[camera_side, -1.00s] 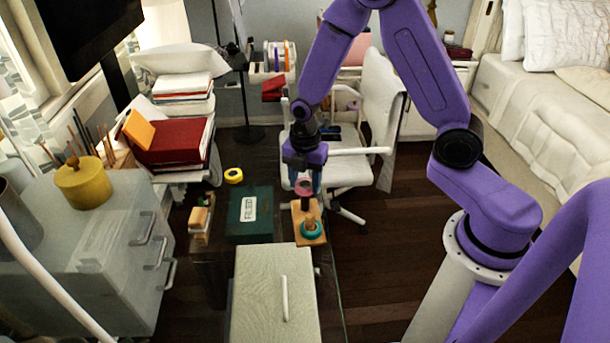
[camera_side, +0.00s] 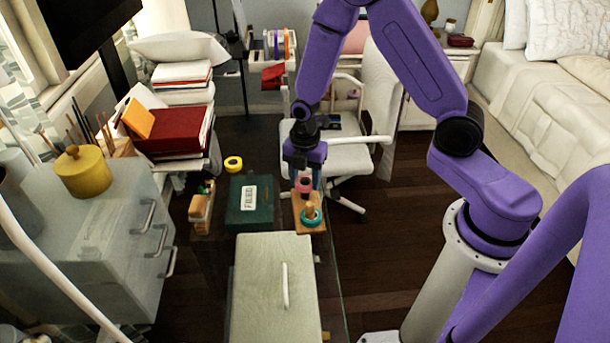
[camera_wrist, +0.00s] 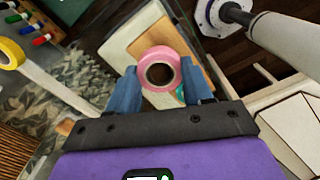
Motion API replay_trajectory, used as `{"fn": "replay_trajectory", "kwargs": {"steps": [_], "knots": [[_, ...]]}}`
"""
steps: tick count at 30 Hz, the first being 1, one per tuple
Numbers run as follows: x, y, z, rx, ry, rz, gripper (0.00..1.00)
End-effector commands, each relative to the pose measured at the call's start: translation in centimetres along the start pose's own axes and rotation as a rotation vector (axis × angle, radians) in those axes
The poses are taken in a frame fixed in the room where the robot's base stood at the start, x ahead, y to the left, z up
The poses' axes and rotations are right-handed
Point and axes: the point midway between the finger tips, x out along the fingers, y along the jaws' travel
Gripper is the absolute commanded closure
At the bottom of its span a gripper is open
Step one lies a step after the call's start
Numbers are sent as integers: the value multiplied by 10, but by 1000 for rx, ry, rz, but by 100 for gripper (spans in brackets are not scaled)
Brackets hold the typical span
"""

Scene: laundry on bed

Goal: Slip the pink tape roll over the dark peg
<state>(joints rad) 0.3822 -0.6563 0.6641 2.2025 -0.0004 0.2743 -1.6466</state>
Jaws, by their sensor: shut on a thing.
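The pink tape roll (camera_side: 304,186) is between the fingers of my gripper (camera_wrist: 160,72), which is shut on it. In the wrist view the roll (camera_wrist: 158,52) lies flat, with its round hole facing the camera and looking dark inside. In the side view the roll is just above the far part of a small wooden board (camera_side: 318,227). The dark peg is not clearly seen now; the roll and fingers cover its place. I cannot tell how far the roll is around it.
A teal ring (camera_side: 316,222) sits around a wooden peg at the board's near end, close to my gripper. A dark green box (camera_side: 240,213) stands left of the board, with a yellow tape roll (camera_side: 233,163) behind it. A pale case (camera_side: 260,290) lies in front.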

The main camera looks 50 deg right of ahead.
Motion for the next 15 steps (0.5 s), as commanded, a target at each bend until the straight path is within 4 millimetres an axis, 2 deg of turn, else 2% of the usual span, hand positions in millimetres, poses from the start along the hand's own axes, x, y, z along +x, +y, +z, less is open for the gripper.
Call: {"fn": "replay_trajectory", "kwargs": {"steps": [5, 6, 8, 15], "knots": [[0, 0, 0, 0, 0, 0, 79], [0, 0, 0, 0, 0, 0, 37], [0, 0, 0, 0, 0, 0, 20], [0, 0, 0, 0, 0, 0, 20]]}}
